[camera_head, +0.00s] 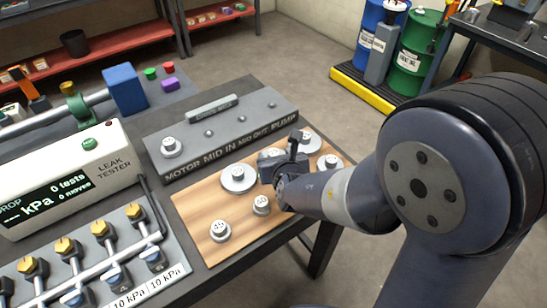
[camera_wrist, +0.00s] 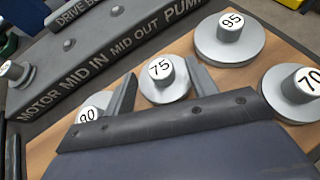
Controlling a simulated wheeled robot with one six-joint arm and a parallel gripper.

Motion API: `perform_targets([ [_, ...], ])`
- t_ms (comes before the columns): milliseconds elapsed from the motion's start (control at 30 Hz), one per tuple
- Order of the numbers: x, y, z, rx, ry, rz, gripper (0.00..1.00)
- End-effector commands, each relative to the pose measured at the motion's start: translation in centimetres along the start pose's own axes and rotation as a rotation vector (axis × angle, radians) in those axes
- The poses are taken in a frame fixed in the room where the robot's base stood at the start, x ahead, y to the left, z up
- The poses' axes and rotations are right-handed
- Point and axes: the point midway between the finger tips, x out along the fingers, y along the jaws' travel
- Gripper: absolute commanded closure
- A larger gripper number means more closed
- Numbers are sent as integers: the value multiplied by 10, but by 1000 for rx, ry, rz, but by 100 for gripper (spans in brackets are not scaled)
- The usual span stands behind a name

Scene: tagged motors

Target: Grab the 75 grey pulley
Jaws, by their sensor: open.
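The grey pulley marked 75 (camera_wrist: 163,88) stands upright on the wooden board in the wrist view, a round base with a narrower numbered hub. My gripper (camera_wrist: 161,72) is open and empty, with one finger on each side of this pulley in the picture. I cannot tell whether the fingers touch it or are at its height. In the head view my gripper (camera_head: 283,158) is over the board's back part and appears to hide the 75 pulley.
Grey pulleys marked 95 (camera_wrist: 232,45), 70 (camera_wrist: 298,90) and a partly hidden 90 (camera_wrist: 92,106) stand close around it. The grey block labelled MOTOR to PUMP (camera_head: 222,125) rises behind the wooden board (camera_head: 195,205). A leak tester (camera_head: 65,180) stands left.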

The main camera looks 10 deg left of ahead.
Motion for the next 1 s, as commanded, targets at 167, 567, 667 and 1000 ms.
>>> perform_targets([
  [167,9,0,0,-1,0,0,46],
  [567,9,0,0,-1,0,0,62],
  [667,9,0,0,-1,0,0,70],
  [1000,8,0,0,-1,0,0,98],
])
